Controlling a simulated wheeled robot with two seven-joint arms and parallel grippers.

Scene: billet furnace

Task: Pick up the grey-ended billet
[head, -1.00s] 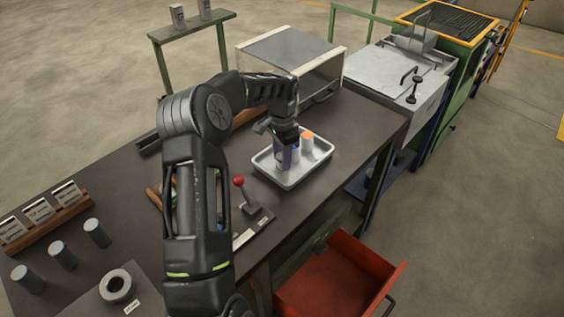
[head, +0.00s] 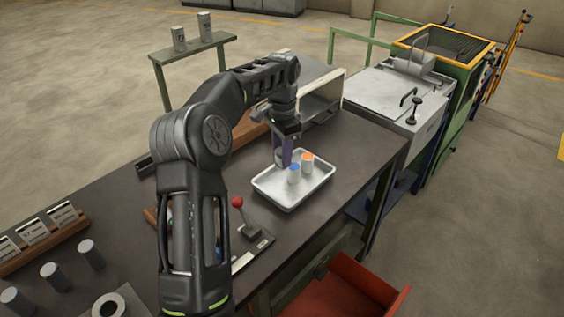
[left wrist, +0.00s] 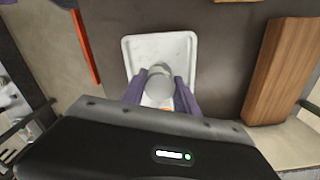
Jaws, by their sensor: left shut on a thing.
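My left gripper (head: 284,157) is over the white tray (head: 262,190), fingers pointing down. In the left wrist view its purple fingers (left wrist: 159,86) are shut on the grey-ended billet (left wrist: 158,89), whose round grey end faces the camera. In the head view the fingers mostly hide this billet. It appears raised above the tray. A blue-ended billet (head: 293,175) and an orange-ended billet (head: 307,164) stand upright in the tray, close to the gripper. The tray also shows under the fingers in the left wrist view (left wrist: 160,46). My right gripper is not in view.
A red-knobbed lever (head: 238,203) stands left of the tray. Several grey cylinders (head: 91,254) and a ring (head: 108,305) are at the bench's left. An open red drawer (head: 352,292) juts out in front.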

